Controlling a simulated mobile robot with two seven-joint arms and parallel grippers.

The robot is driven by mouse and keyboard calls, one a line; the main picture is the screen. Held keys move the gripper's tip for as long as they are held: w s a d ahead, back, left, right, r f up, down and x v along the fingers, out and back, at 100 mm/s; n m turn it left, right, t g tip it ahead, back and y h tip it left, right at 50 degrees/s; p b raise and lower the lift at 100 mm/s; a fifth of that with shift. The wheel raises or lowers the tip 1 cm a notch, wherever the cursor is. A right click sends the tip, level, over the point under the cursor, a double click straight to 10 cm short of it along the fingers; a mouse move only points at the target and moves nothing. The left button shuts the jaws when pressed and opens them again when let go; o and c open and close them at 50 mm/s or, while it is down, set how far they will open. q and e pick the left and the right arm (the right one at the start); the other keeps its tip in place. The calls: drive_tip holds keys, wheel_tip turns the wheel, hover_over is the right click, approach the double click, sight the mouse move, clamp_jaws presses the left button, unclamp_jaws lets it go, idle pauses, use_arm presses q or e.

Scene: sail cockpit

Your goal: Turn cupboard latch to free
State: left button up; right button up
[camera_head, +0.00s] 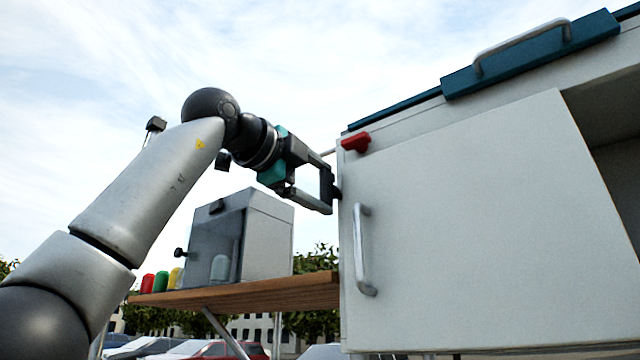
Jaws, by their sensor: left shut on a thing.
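A grey-white cupboard (480,230) fills the right side, its front panel carrying a vertical metal handle (361,250). A red latch-like piece (355,142) sits at the panel's upper left corner. My left gripper (329,192) is at the cupboard's left edge, below the red piece and apart from it. Its jaws are shut on a small dark part (336,192) at that edge. The fingertips partly hide this part, and I cannot tell its full shape. My right gripper is not in view.
A wooden shelf (240,292) lies below my left arm. It bears a grey box (262,240) with a dark knob and several coloured pieces (161,281). A blue strip with a rail (530,52) tops the cupboard. Open sky is above the arm.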

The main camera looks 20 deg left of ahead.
use_arm(q)
drive_tip(key=o, duration=1.1)
drive_tip(key=shift+a, duration=0.1)
drive_tip(key=shift+o, duration=0.2)
drive_tip(key=shift+s, duration=0.3)
drive_tip(key=b+v, duration=0.3)
drive_tip(key=v, duration=1.1)
drive_tip(key=shift+s+a, duration=0.2)
drive_tip(key=shift+s, duration=0.15)
drive_tip(key=shift+r, duration=0.1)
